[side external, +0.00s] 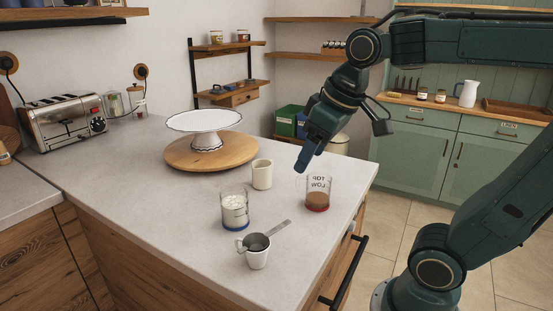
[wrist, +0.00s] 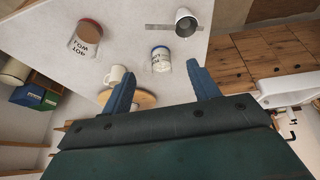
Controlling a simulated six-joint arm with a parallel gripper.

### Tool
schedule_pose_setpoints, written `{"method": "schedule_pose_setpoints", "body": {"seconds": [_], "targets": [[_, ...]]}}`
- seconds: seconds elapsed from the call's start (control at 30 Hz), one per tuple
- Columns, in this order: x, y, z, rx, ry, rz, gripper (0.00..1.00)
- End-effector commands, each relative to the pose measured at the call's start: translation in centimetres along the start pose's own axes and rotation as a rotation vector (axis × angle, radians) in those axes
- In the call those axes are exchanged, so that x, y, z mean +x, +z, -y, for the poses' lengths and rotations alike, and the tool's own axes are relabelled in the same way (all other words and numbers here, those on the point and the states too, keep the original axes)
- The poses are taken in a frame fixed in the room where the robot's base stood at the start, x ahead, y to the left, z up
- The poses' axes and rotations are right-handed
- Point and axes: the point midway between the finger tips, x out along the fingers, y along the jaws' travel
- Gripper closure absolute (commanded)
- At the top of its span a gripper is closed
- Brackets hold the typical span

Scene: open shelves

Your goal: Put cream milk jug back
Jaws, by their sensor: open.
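The cream milk jug (side external: 262,175) stands upright on the pale worktop, in front of the wooden board and between two glass jars. In the wrist view the jug (wrist: 116,75) shows beside the left finger, which hides part of it. My gripper (side external: 305,166) is above the worktop, to the right of the jug in the side view and apart from it. In the wrist view the fingers of my gripper (wrist: 160,72) are spread wide with nothing held between them.
A white cake stand (side external: 205,122) is on a round board (side external: 180,155). A wall shelf (side external: 228,47) is behind.

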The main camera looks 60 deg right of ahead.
Motion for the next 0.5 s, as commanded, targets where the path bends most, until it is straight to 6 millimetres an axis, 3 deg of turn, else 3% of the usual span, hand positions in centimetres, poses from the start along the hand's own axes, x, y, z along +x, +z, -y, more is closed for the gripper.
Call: {"method": "schedule_pose_setpoints", "body": {"seconds": [0.2,0.5], "targets": [[0.5,5.0,1.6,0.005,-0.019,-0.056,0.40],[1.2,7.9,2.3,0.014,-0.033,-0.086,0.40]]}}
